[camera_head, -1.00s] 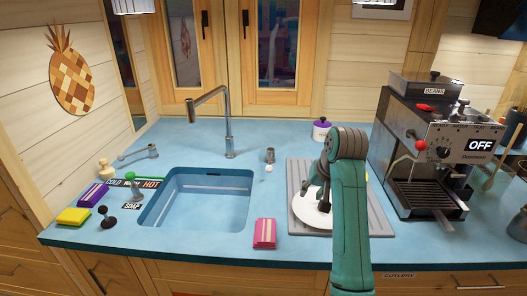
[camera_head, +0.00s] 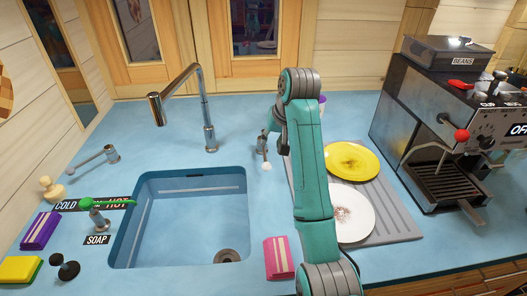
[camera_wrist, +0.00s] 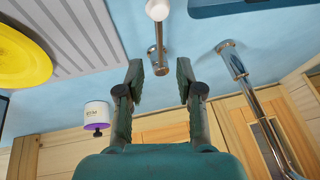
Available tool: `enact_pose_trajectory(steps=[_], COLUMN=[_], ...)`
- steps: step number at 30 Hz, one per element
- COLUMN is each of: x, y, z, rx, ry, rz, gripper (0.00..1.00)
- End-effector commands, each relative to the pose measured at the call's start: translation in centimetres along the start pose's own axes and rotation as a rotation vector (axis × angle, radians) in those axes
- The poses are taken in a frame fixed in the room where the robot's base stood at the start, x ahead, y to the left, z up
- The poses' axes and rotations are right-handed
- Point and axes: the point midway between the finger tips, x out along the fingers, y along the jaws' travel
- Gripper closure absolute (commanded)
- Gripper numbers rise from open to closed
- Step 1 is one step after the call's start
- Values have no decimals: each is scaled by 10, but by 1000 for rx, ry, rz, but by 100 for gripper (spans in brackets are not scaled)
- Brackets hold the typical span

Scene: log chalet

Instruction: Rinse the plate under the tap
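A white plate with brown specks (camera_head: 352,214) lies on the grey ribbed drainboard (camera_head: 398,222) right of the sink. A yellow plate with a brown stain (camera_head: 352,160) lies behind it. The chrome tap (camera_head: 207,112) stands behind the blue sink basin (camera_head: 180,215), its spout to the left. My gripper (camera_wrist: 158,72) is open and empty in the wrist view. A short metal lever with a white knob (camera_head: 266,165) stands between sink and drainboard; in the wrist view it shows (camera_wrist: 157,12) beyond and between the fingertips. The head view mostly hides my gripper behind my arm.
A green-knobbed lever (camera_head: 97,216) stands by the COLD/HOT label. Sponges, purple (camera_head: 39,231), yellow (camera_head: 20,269) and pink (camera_head: 279,258), lie around the sink. A white pot with a purple lid (camera_wrist: 96,114) is near my gripper. A coffee machine (camera_head: 440,130) stands right.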

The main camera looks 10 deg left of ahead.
Motion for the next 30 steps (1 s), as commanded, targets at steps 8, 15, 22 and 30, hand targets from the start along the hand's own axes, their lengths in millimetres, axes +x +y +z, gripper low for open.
enact_pose_trajectory(steps=[8,15,22,30], x=[50,80,89,89], y=[0,0,0,0], z=[1,0,0,0], rx=[0,1,0,0], ry=[-4,-2,-1,0], rz=[1,1,1,0], gripper=[64,64,64,79])
